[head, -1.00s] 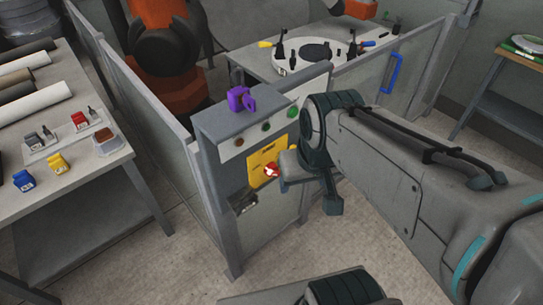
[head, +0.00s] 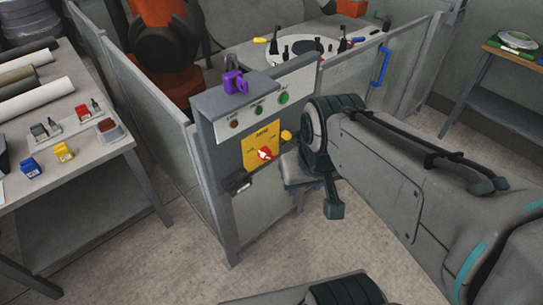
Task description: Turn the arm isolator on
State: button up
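The arm isolator is a red rotary knob (head: 264,154) with a white handle mark, on a yellow plate (head: 250,148) on the front of the grey control cabinet (head: 222,160). The white mark looks slanted; I cannot read which label it points to. My gripper (head: 298,170) is just right of the yellow plate, at the cabinet's right side, and looks apart from the knob. My arm's wrist partly covers it, and its fingers are not clear enough to show whether they are open or shut.
A purple padlock-like piece (head: 234,81) sits on the cabinet top. A lamp row includes a green one (head: 283,98). Fence panels (head: 150,135) adjoin the cabinet. A table (head: 75,170) stands left. Floor in front is clear.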

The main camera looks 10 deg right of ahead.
aim_at(264, 154)
jog(key=z, duration=0.05)
jog(key=k, duration=0.2)
jog(key=u, duration=0.8)
jog(key=i, duration=0.6)
jog(key=z, duration=1)
